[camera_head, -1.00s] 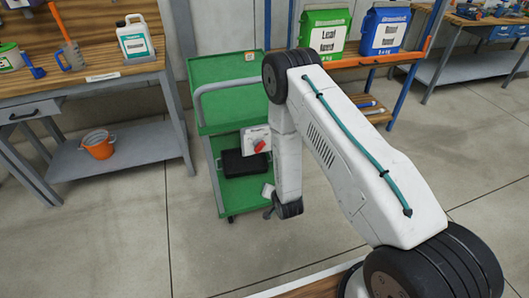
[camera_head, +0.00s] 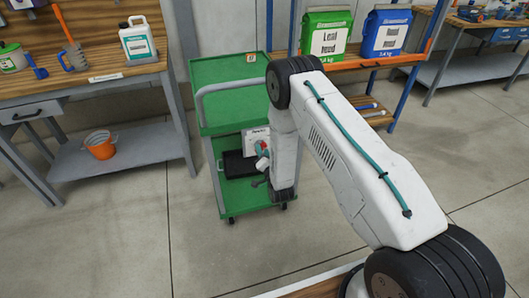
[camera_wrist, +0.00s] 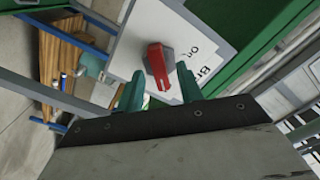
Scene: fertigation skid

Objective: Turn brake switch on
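The brake switch is a white plate (camera_head: 256,138) with a red knob, mounted on the green cart. My gripper (camera_wrist: 160,76) has two teal fingers set apart, one on each side of the knob's lower end. I cannot tell whether they touch it. In the head view my gripper (camera_head: 262,152) is right at the switch and partly covers the knob.
The green cart (camera_head: 226,72) has a grey handle and a black case (camera_head: 236,164) on its lower shelf. A workbench (camera_head: 100,85) stands at left, with an orange bucket (camera_head: 99,146) on its lower shelf. A shelf (camera_head: 372,62) with bags is behind. The front floor is clear.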

